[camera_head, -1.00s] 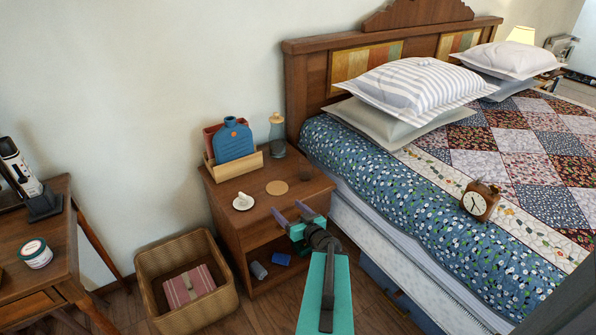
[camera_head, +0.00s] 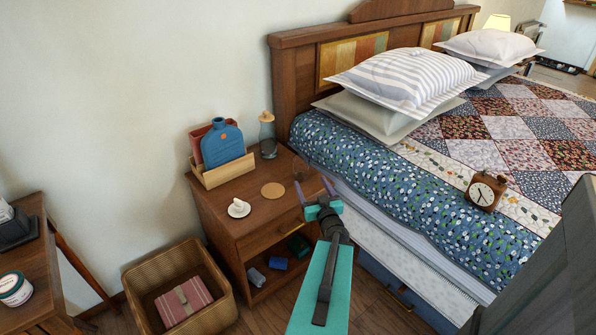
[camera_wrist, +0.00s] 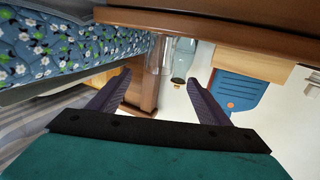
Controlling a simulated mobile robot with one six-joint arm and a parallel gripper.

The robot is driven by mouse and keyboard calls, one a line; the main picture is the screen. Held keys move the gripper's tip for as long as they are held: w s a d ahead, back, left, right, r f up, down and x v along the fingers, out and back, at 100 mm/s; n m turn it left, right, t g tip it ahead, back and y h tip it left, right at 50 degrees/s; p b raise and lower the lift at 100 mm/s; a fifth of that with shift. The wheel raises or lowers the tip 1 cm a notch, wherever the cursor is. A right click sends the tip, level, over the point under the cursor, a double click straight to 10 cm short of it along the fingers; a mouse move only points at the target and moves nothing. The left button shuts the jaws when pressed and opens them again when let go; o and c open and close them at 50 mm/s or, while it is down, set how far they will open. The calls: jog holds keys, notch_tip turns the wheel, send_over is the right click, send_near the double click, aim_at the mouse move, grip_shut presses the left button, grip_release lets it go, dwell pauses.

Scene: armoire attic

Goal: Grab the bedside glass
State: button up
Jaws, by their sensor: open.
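A clear drinking glass (camera_wrist: 160,54) shows in the wrist view, upside down in that picture, on the nightstand next to a teal-tinted bottle (camera_wrist: 184,60). In the head view the glass (camera_head: 301,171) is only a faint shape near the nightstand's bed-side edge, just beyond my fingers. My gripper (camera_head: 311,184) is open and empty, above the front right of the nightstand (camera_head: 225,208). In the wrist view my gripper (camera_wrist: 158,76) has its two fingers spread, with the glass ahead between them, apart from both.
The bed (camera_head: 400,190) stands close on the right. A wicker basket (camera_head: 215,290) is on the floor.

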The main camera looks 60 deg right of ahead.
aim_at(303, 168)
jog(key=shift+w, duration=0.2)
jog(key=b+x, duration=0.2)
jog(key=shift+w+d+f, duration=0.2)
jog(key=shift+w+d, duration=0.1)
jog(key=shift+b, duration=0.6)
jog(key=b+x, duration=0.1)
jog(key=b, duration=0.5)
jog(key=shift+w+d, duration=0.15)
jog(key=shift+w, duration=0.15)
jog(key=b, duration=0.6)
jog(key=shift+w+d, duration=0.35)
jog(key=shift+w+d+b, duration=0.35)
jog(key=shift+b, duration=0.9)
jog(key=b, duration=0.2)
jog(key=shift+w+d+b, duration=0.35)
jog(key=shift+w, duration=0.05)
jog(key=shift+w+d+r+b, duration=0.15)
jog(key=shift+w+d+b, duration=0.15)
jog(key=shift+b, duration=0.8)
